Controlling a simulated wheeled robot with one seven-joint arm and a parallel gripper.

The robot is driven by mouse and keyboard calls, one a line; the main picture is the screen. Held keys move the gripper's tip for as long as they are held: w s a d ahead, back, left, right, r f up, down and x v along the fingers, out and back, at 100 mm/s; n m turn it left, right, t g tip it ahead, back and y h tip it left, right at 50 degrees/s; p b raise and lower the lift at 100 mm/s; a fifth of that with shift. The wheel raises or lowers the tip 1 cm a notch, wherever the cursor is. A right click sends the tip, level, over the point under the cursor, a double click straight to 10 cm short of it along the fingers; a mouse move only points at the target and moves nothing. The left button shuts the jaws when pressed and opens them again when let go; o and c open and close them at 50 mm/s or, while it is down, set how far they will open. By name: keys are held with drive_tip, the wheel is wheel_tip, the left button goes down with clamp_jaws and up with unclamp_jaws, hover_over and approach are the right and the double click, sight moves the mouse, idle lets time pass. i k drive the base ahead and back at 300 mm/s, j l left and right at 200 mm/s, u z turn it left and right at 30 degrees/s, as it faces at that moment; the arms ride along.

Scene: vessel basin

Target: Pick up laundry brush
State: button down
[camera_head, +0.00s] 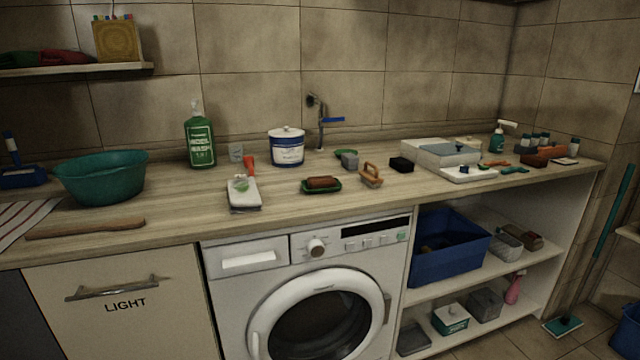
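A wooden brush with a raised tan handle (371,174) sits on the worktop right of centre, above the washing machine's right side; it looks like the laundry brush. It stands apart from the green dish with a brown block (322,185) to its left. A small black block (401,164) lies to its right, and a grey block (349,161) is just behind it to the left. A long flat wooden piece (86,228) lies at the front left; I cannot tell what it is. My gripper is not in view.
The wooden worktop (175,206) holds a teal basin (102,178), a green bottle (200,141), a blue-and-white canister (287,147) and a tap (318,120) behind. White trays (440,154) stand to the right. The washing machine (310,290) is below. Bare worktop lies in front of the brush.

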sight(372, 179)
drive_tip(key=i+l, duration=0.75)
